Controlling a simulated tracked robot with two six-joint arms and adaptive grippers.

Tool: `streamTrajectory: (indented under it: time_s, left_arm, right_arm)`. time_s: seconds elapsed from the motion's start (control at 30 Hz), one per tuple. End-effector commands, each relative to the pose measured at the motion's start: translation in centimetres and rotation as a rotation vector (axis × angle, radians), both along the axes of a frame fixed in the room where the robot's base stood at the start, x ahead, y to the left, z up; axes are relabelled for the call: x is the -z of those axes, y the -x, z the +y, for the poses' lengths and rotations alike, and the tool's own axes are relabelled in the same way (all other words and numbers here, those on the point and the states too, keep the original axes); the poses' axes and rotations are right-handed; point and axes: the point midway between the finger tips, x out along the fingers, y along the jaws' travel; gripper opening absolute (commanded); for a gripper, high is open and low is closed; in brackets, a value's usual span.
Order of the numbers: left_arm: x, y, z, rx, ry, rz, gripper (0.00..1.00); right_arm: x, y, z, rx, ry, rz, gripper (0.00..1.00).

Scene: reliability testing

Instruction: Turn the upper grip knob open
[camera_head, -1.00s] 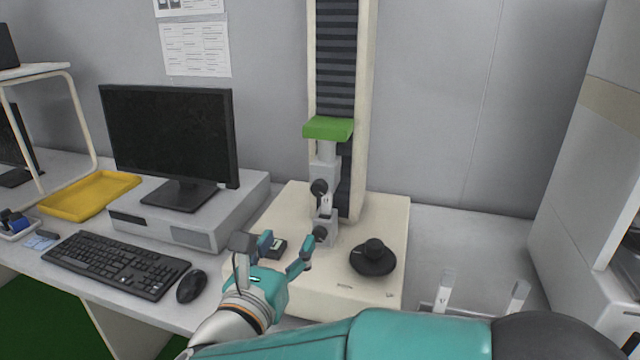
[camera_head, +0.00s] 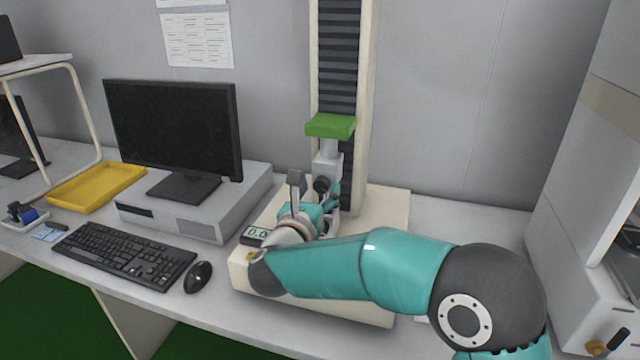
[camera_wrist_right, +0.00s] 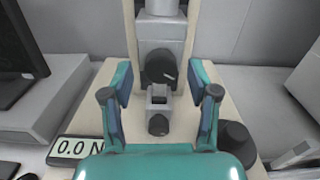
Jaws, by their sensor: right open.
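The upper grip knob (camera_head: 321,184) is a dark round knob on the front of the grey upper grip, below the green crosshead (camera_head: 331,126). In the right wrist view the upper knob (camera_wrist_right: 160,67) shows between and beyond the fingertips, with a light mark on its face. My right gripper (camera_head: 316,188) is open in front of the grip; it also shows in the wrist view (camera_wrist_right: 160,82), one finger on each side, with a visible gap to the knob. The lower grip knob (camera_wrist_right: 158,125) sits below, between the fingers. My left gripper is not in view.
The tester's display (camera_wrist_right: 80,148) reads 0.0 N. A black round control (camera_wrist_right: 237,145) stands right of the gripper on the tester base. A monitor (camera_head: 172,130), keyboard (camera_head: 125,253), mouse (camera_head: 198,276) and yellow tray (camera_head: 97,186) are to the left.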

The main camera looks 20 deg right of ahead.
Motion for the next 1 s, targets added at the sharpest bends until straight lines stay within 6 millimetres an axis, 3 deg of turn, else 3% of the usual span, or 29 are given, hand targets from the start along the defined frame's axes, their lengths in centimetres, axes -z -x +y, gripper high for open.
streamTrajectory:
  time_s: [0.43,0.8,1.0]
  left_arm:
    - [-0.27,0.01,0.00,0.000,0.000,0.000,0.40]
    - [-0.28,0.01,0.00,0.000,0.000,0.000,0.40]
    - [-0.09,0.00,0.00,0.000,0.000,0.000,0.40]
  right_arm:
    - [0.03,-0.92,-0.72,0.001,0.000,0.000,0.60]
    - [0.02,-0.90,-0.69,0.001,0.000,0.000,0.00]
    - [0.06,-0.90,-0.67,0.000,0.007,0.005,0.00]
